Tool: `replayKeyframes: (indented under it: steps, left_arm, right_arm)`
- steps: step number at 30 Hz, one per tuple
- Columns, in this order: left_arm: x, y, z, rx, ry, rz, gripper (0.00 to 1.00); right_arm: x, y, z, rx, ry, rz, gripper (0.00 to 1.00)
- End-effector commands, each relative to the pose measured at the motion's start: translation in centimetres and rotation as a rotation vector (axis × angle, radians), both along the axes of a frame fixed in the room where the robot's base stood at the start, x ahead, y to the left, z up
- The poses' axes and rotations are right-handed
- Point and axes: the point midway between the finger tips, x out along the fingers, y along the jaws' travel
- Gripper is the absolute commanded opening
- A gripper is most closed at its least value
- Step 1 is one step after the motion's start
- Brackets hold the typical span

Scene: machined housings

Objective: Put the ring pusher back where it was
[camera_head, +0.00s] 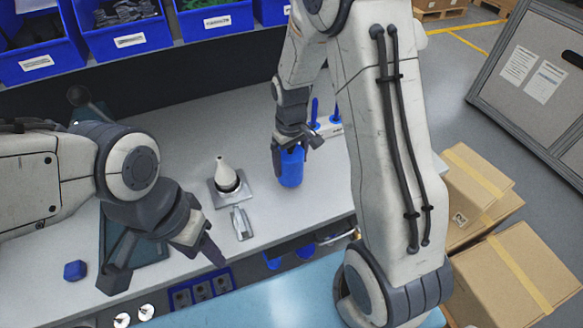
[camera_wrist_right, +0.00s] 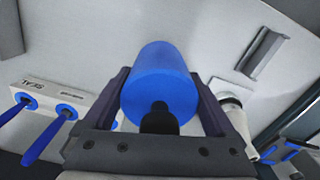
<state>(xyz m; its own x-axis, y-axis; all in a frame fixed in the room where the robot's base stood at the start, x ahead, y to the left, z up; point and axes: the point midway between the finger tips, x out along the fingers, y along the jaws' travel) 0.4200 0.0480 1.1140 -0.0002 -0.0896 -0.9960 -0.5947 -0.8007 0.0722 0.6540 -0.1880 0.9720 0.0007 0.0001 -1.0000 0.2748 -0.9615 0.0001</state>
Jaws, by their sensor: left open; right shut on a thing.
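The ring pusher, which I take to be the blue cylinder (camera_head: 291,168), is in my right gripper (camera_head: 290,146). In the right wrist view the blue cylinder (camera_wrist_right: 160,80) sits between the two dark fingers, a black knob at its near end. Its lower end is at or close to the table; I cannot tell whether it touches. A white cone (camera_head: 222,174) stands on a grey metal housing (camera_head: 217,199) just left of it. My left gripper (camera_head: 165,262) is open and empty, over the table's front left.
A white labelled rack (camera_head: 328,129) with blue-handled tools stands behind the cylinder; it also shows in the right wrist view (camera_wrist_right: 42,95). A small metal part (camera_head: 241,223) lies before the housing. A blue block (camera_head: 75,270) lies at left. Blue bins (camera_head: 125,40) line the back.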

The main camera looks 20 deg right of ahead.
Motion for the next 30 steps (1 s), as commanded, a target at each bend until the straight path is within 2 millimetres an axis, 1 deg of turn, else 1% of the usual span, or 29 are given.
replayKeyframes:
  steps: [6,8,20,21,22,30]
  left_arm:
    - [0.0,0.0,0.8,0.000,0.000,0.000,0.50]
    - [0.0,0.0,0.9,0.000,0.000,0.000,0.50]
    - [0.0,0.0,0.5,0.000,0.000,0.000,0.50]
    - [0.0,0.0,0.5,0.000,0.000,0.000,0.50]
    - [0.0,0.0,0.6,0.000,0.000,0.000,0.50]
    - [0.0,0.0,0.8,0.000,0.000,0.000,0.50]
  right_arm:
    - [-0.2,-0.2,-3.0,0.001,0.005,-0.002,0.26]
    - [-0.1,-0.2,-3.5,0.000,0.003,-0.002,0.26]
    - [0.0,-0.2,-4.2,0.000,0.000,-0.002,0.26]
    - [-0.1,-0.2,-4.3,0.000,0.000,-0.002,0.95]
    - [0.0,-0.2,-4.2,0.000,0.000,-0.002,1.00]
    - [-0.1,-0.2,-3.9,0.000,0.000,-0.002,1.00]
